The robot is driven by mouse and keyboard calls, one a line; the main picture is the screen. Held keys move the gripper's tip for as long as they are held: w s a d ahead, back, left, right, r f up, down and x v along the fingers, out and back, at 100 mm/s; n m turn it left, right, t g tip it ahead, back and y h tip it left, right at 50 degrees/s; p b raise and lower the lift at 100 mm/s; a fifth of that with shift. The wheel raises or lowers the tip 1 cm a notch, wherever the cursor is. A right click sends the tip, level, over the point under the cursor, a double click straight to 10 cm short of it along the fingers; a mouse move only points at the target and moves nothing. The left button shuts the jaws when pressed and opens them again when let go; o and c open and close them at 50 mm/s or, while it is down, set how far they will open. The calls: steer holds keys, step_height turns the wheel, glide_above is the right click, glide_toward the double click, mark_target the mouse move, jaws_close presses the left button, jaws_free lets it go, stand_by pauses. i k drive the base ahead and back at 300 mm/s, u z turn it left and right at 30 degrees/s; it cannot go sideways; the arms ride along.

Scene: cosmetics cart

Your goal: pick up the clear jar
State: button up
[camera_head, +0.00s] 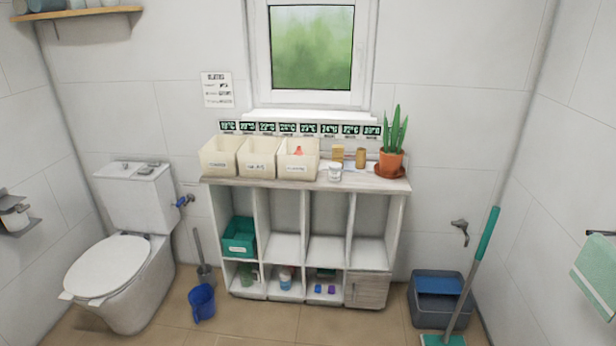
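A small pale jar (335,173) stands upright on the cart's top (352,184), near its front edge. It looks whitish or clear, and its contents are too small to tell. It is right of the cream bins and left of the potted plant. My gripper is not in view.
Three labelled cream bins (257,157) fill the top's left part. A wooden block (337,153) and an amber container (361,158) stand behind the jar. A potted plant (391,160) is at the right end. A mop (474,279) and grey bucket (436,306) stand right of the cart.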

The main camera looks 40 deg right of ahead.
mark_target(334, 175)
steer(key=u, duration=0.2)
steer(key=i, duration=1)
steer(key=u, duration=0.1)
steer(key=k, duration=0.95)
steer(key=z, duration=0.15)
steer(key=i, duration=0.65)
